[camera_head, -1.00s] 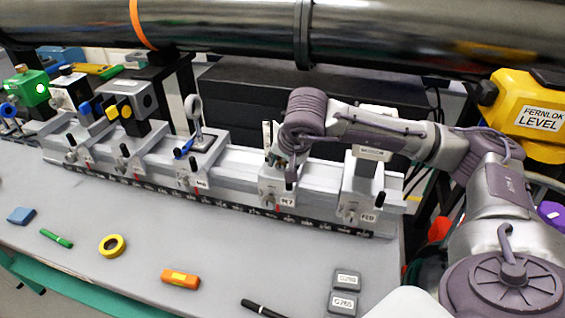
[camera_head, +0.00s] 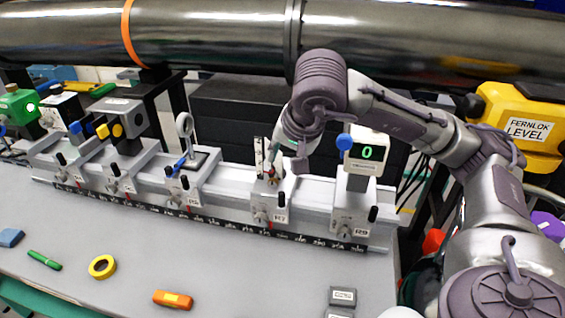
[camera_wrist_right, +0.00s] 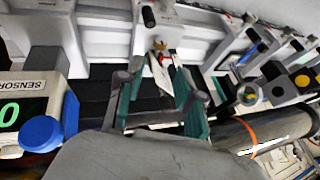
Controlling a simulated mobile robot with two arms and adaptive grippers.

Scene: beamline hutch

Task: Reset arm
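My right arm comes in from the right in the head view and bends down over the rail. My right gripper (camera_head: 286,160) is just above and behind the R7 carriage (camera_head: 270,207). In the right wrist view its teal-tipped fingers (camera_wrist_right: 158,88) are spread apart with nothing clamped between them. A small mount with a thin pale plate and a red and brass part (camera_wrist_right: 160,62) stands just beyond the fingertips. My left gripper is not in view.
A sensor display reading 0 (camera_head: 367,152) with a blue knob stands on the R9 carriage (camera_head: 350,215), close right of my gripper. A long dark pipe (camera_head: 220,38) crosses above. A ring post (camera_head: 185,128) stands left. The bench front holds yellow tape (camera_head: 102,267) and an orange block (camera_head: 172,299).

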